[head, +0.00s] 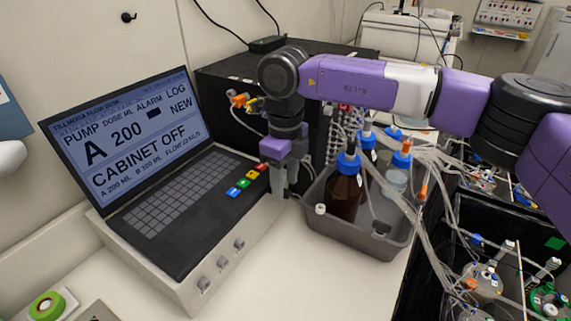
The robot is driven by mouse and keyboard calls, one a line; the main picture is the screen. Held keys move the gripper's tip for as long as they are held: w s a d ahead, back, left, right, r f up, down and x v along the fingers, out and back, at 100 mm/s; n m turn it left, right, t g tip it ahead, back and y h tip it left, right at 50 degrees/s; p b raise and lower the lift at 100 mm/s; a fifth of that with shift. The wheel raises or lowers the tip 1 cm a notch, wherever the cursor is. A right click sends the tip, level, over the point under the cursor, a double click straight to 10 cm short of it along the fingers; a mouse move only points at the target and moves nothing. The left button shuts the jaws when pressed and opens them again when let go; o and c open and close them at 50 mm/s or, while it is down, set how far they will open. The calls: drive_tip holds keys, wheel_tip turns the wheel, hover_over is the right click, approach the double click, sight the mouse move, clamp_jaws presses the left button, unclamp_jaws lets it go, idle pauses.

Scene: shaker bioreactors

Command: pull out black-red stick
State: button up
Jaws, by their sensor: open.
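I cannot make out a black-red stick for certain. A small red piece (262,167) shows at the right end of a row of coloured keys on the dark console laptop (185,205), but I cannot tell whether it is a key or the stick. My gripper (284,190) is open and points down just right of the laptop's back right corner, close beside the red piece. Its fingers are small in view, and what lies between or behind them is hidden.
A grey tray (345,240) with a brown blue-capped bottle (344,190) and tubing stands just right of my gripper. A black cabinet (228,85) stands behind. The laptop's raised screen (125,135) is at the left. The white bench front (290,285) is clear.

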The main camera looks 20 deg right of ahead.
drive_tip(key=shift+f, duration=0.7)
clamp_jaws()
drive_tip(key=shift+s+d, duration=0.75)
drive_tip(key=shift+s, duration=0.3)
drive_tip(key=shift+s+d, duration=0.8)
drive_tip(key=shift+s, duration=0.35)
